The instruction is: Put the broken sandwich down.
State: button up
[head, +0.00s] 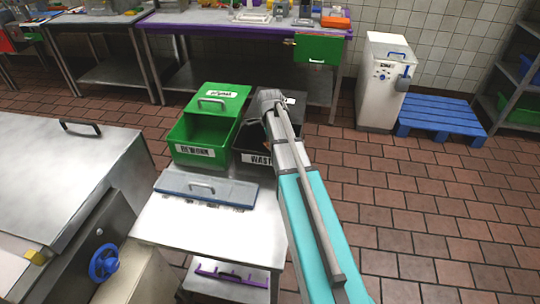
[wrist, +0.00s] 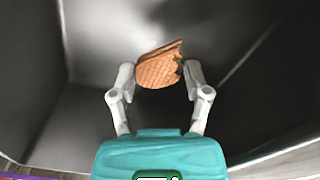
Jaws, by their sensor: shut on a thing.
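The broken sandwich (wrist: 158,72) is a tan, waffle-patterned piece with a jagged, bitten-looking right edge. It shows in the wrist view between the two grey fingers of my gripper (wrist: 160,77), which is shut on it. Dark, smooth walls surround it there, so it is inside or just over the black bin. In the head view my arm reaches over the black bin (head: 254,158) labelled "WASTE". The arm hides the sandwich and much of the bin there. The gap between the sandwich and the bin floor cannot be told.
A green bin (head: 190,153) with a label reading like "REWORK" stands left of the black bin. A blue-grey lidded tray (head: 235,194) lies on the white stand (head: 185,235) in front. A steel machine (head: 60,180) is at left. Brick floor (head: 430,190) is clear at right.

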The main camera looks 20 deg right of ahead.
jog(key=shift+f, duration=0.25)
jog(key=shift+d+f+b, duration=0.1)
jog(key=shift+f+b, duration=1.8)
jog(key=shift+b, duration=0.05)
jog(key=shift+f, duration=0.1)
jog(key=o, duration=0.4)
jog(key=shift+o, duration=0.2)
notch_tip(320, 180, up, 12)
jog(key=p, duration=1.2)
jog(key=shift+s, duration=0.1)
